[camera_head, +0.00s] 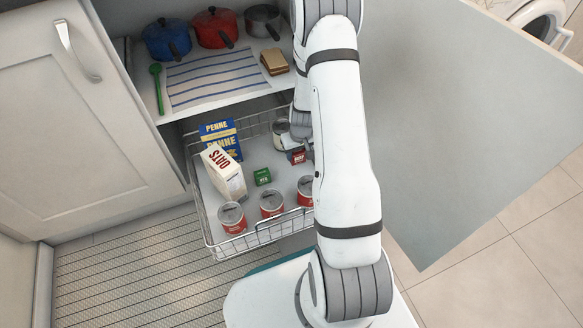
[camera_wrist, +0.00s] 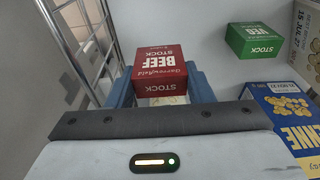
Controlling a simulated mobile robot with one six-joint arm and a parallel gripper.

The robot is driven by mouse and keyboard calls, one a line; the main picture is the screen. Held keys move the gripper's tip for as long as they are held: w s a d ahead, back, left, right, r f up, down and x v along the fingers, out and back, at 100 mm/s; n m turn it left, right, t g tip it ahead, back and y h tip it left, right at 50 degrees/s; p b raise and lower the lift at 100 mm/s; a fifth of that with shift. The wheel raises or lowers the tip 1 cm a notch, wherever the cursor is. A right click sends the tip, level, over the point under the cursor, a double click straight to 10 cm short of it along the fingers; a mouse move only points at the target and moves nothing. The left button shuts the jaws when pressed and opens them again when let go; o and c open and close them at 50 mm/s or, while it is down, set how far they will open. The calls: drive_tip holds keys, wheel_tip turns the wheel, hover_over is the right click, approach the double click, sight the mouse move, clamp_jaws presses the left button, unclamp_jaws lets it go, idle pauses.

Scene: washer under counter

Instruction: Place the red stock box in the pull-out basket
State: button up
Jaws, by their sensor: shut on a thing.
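The red stock box, labelled BEEF STOCK, is between the two blue fingers of my gripper (camera_wrist: 162,92) in the wrist view, at the red box (camera_wrist: 160,72). My gripper is shut on it. In the head view the red stock box (camera_head: 297,156) shows beside my arm, over the right rear part of the wire pull-out basket (camera_head: 262,237). I cannot tell whether its underside touches the basket floor. My arm hides most of the gripper and the basket's right side in the head view.
The basket holds a green stock box (camera_head: 262,177), an oats carton (camera_head: 224,174), a blue penne box (camera_head: 221,138), several red-labelled cans in front (camera_head: 271,204) and a can behind (camera_head: 281,135). A shelf with pots (camera_head: 214,28) is above. A grey panel (camera_head: 450,130) stands right.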

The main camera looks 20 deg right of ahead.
sight(298, 162)
drive_tip(key=shift+f+b, duration=1.4)
drive_tip(key=shift+f, duration=1.25)
drive_tip(key=shift+f, duration=0.15)
drive_tip(key=o, duration=1)
